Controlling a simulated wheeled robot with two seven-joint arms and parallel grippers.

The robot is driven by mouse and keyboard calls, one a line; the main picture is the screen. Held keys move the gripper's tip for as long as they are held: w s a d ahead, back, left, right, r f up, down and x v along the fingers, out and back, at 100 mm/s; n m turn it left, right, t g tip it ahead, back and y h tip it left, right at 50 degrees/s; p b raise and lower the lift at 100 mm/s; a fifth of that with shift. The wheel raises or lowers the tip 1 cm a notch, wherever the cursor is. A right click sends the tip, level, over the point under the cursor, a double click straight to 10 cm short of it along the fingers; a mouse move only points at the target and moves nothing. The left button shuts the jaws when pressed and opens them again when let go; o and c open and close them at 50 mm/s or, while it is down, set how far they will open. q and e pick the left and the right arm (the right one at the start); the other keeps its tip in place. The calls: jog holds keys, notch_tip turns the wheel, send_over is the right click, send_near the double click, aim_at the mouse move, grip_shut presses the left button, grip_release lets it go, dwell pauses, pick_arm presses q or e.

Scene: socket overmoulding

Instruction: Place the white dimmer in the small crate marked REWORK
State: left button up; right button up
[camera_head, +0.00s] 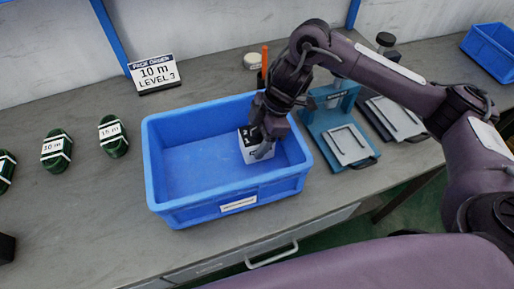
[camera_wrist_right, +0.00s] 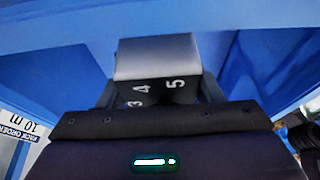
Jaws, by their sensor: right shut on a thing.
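My right gripper (camera_head: 266,138) reaches down into a large blue crate (camera_head: 168,213) and is shut on a small white block with a dark face, seemingly the white dimmer (camera_head: 253,153). It is at the crate's right side; I cannot tell if it touches the floor. In the right wrist view the dimmer (camera_wrist_right: 156,58) sits between the jaws, its dark face showing the digits 3, 4 and 5. The crate's front label is too small to read. Another blue crate (camera_head: 490,50) stands at the far right, with no readable mark. My left gripper is not in view.
Several green coils (camera_head: 56,150) lie left of the crate. A teal fixture (camera_head: 325,125) and a grey plate (camera_head: 397,118) are to the right. An orange-topped item (camera_head: 265,62) stands behind the crate.

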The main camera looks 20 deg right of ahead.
notch_tip(320, 180, down, 4)
jog(key=shift+r+b, duration=0.2)
jog(key=shift+b, duration=0.3)
jog(key=shift+f, duration=0.15)
jog(key=shift+f, duration=0.1)
jog(key=o, duration=1)
jog(key=shift+o, duration=0.2)
jog(key=p+v, duration=0.3)
jog(key=v, duration=0.9)
jog(key=shift+d, duration=0.1)
